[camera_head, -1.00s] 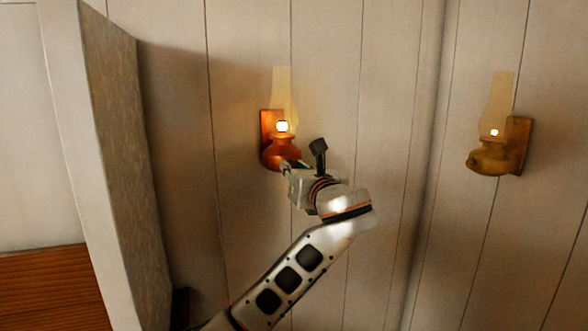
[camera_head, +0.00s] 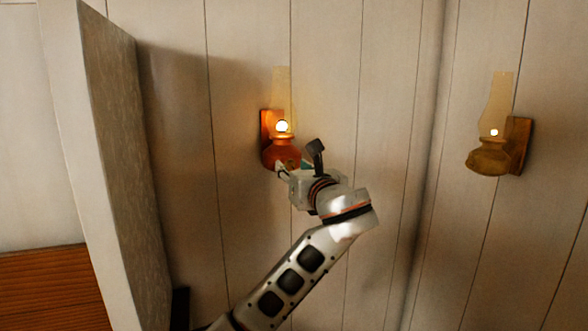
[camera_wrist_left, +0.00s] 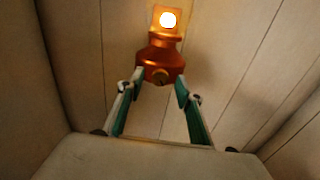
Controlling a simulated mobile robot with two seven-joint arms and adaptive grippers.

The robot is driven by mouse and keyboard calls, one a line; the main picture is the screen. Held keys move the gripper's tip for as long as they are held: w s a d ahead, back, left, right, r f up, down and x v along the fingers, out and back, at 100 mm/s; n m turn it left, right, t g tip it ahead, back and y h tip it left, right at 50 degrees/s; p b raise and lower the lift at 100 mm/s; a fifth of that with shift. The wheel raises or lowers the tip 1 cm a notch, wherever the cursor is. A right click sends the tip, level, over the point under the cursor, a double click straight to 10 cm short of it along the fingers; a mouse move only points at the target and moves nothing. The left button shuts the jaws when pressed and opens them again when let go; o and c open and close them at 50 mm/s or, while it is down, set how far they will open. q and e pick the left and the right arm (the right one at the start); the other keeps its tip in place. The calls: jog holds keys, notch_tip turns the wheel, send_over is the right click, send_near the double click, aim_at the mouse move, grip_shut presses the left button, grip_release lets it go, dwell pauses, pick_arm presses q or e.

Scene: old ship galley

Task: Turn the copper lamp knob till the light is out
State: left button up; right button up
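The copper lamp (camera_head: 280,150) hangs on the wall, with its flame (camera_head: 282,126) glowing bright under a clear chimney. In the left wrist view the copper lamp (camera_wrist_left: 160,54) is straight ahead, with a small round knob (camera_wrist_left: 160,76) on its front. My left gripper (camera_head: 291,167) is just below and in front of the lamp body. In the left wrist view my left gripper (camera_wrist_left: 159,84) is open, its green-padded fingers apart to either side of the knob with gaps showing. The gripper partly hides the lamp's lower front in the head view. My right gripper is out of view.
A second, brass-coloured lamp (camera_head: 490,157) with a small light hangs on the wall to the right. A grey upright panel (camera_head: 115,150) stands at the left. The plank wall (camera_head: 385,120) between the lamps is clear.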

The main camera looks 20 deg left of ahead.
pick_arm(q)
jog(key=shift+r, duration=0.2)
notch_tip(320, 180, up, 10)
jog(key=shift+f, duration=0.2)
dwell(0.3)
